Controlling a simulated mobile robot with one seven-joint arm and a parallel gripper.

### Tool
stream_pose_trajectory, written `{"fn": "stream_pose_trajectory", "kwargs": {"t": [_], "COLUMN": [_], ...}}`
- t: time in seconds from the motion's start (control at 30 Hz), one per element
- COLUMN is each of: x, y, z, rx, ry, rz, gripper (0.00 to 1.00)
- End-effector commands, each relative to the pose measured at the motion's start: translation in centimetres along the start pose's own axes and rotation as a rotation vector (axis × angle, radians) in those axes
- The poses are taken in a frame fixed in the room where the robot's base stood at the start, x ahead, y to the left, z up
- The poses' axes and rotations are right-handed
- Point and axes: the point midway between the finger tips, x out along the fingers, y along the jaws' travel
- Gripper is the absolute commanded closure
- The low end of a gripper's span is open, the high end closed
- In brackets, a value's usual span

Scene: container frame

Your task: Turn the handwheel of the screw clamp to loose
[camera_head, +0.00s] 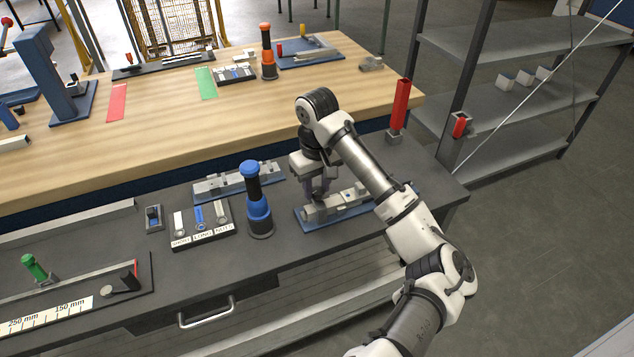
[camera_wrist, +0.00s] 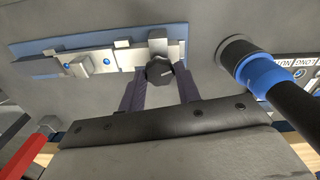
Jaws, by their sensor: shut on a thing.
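The screw clamp (camera_head: 349,200) has light grey blocks on a blue base plate and sits on the dark front bench. It also shows in the wrist view (camera_wrist: 161,42), at the top. Its handwheel (camera_wrist: 160,73) is a dark round knob with a pale line on its face. My gripper (camera_head: 318,195) reaches down over the left end of the clamp. In the wrist view its two dark fingers (camera_wrist: 160,88) stand on either side of the handwheel and are shut on it. In the head view the handwheel is hidden by the fingers.
A blue-and-black cylinder (camera_head: 257,205) stands just left of the clamp. A second grey fixture (camera_head: 238,182) lies behind it, and a labelled tray (camera_head: 203,225) farther left. A red post (camera_head: 399,105) stands at the back right. The bench in front of the clamp is clear.

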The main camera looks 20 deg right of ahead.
Motion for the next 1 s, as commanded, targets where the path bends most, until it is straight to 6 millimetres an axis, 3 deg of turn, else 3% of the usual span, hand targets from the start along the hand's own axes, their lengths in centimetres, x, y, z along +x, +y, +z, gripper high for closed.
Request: {"fn": "stream_pose_trajectory", "kwargs": {"t": [0.6, 1.0], "x": [-0.12, -0.13], "y": [-0.06, -0.09], "z": [-0.06, -0.04], "rx": [-0.571, -0.810], "ry": [0.005, 0.005], "rz": [0.002, 0.003], "gripper": [0.90, 0.90]}}
